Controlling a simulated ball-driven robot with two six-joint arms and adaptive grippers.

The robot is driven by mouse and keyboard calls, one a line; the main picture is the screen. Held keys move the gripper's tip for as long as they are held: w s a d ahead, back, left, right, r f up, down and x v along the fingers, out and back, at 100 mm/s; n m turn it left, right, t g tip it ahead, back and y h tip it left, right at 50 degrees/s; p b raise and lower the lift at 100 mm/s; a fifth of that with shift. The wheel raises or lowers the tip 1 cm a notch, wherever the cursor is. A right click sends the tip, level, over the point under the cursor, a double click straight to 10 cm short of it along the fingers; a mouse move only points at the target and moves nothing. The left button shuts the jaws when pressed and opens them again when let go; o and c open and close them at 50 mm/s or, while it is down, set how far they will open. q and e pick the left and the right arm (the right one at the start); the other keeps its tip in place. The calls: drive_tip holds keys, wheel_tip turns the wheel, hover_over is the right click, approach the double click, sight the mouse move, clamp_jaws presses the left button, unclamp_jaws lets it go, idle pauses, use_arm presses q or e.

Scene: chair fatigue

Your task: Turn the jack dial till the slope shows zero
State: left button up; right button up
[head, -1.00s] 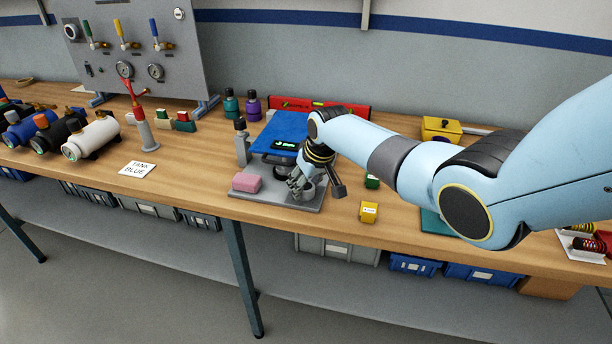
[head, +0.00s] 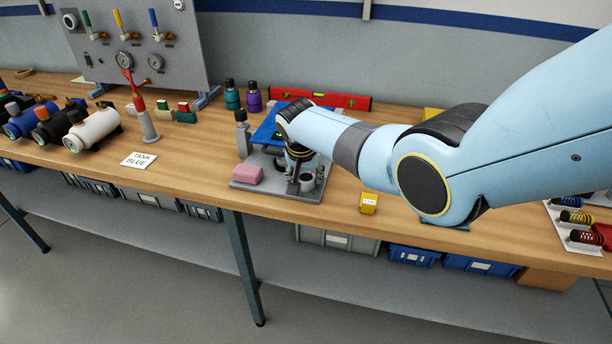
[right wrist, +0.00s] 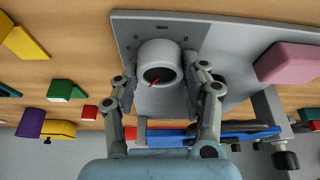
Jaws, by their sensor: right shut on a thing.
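The jack dial (right wrist: 160,55) is a grey cylinder with a dark centre and a red mark, on the grey base plate (right wrist: 125,25) in the right wrist view. My right gripper (head: 297,185) has a finger on each side of the dial and is shut on it. In the head view the dial (head: 307,182) shows at the plate's front right, partly behind the fingers. The blue platform (head: 268,130) of the rig is behind my wrist. The slope display is almost all hidden by my arm; its figure cannot be read. My left gripper is not in view.
A pink block (head: 246,174) lies on the plate's left part. A grey post (head: 242,135) stands at its left edge. A yellow block (head: 368,203) is to the right on the bench. A red spirit level (head: 320,98) lies behind.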

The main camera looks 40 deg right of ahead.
idle(0.3)
drive_tip(key=o, duration=0.9)
drive_tip(key=shift+r, duration=0.15)
drive_tip(key=v, duration=1.1)
drive_tip(key=shift+a+r, duration=0.2)
drive_tip(key=shift+r, duration=0.1)
